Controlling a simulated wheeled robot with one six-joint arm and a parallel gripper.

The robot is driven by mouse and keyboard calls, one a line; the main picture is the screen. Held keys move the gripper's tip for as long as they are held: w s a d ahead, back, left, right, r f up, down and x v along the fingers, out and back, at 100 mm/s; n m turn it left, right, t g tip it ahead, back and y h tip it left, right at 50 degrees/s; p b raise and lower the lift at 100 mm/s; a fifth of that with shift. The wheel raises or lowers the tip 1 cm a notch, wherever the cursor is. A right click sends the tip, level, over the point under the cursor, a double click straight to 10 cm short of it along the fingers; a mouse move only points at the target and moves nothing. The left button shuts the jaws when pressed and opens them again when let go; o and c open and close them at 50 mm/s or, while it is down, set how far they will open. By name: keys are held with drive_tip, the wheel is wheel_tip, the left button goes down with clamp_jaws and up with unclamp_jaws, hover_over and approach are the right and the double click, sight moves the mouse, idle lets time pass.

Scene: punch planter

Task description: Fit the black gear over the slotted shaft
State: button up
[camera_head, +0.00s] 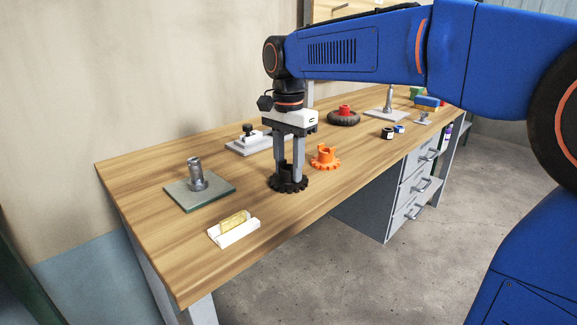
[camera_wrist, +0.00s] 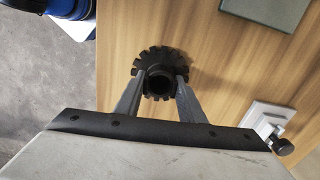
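The black gear (camera_head: 290,187) lies flat on the wooden table, with its toothed rim and raised round hub visible. It also shows in the wrist view (camera_wrist: 158,93). My gripper (camera_head: 290,172) points straight down over it, with one finger on each side of the hub. In the wrist view the fingers (camera_wrist: 160,82) lie close beside the hub, but I cannot tell whether they touch it. A grey upright shaft (camera_head: 196,177), apparently the slotted one, stands on a grey-green plate (camera_head: 222,197) to the left. In the wrist view only part of that plate (camera_wrist: 268,10) shows.
An orange gear (camera_head: 325,158) lies just right of my gripper. A white holder with a yellow piece (camera_head: 233,228) sits near the front edge. A white plate with a black knob (camera_head: 248,137) is behind. A red-hubbed black wheel (camera_head: 344,118) and another grey shaft (camera_head: 388,100) stand farther back.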

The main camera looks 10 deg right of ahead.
drive_tip(key=c, duration=0.5)
drive_tip(key=o, duration=0.6)
drive_tip(key=c, duration=0.6)
drive_tip(key=shift+o, duration=0.2)
drive_tip(key=shift+r, duration=0.15)
drive_tip(key=shift+r, duration=1.35)
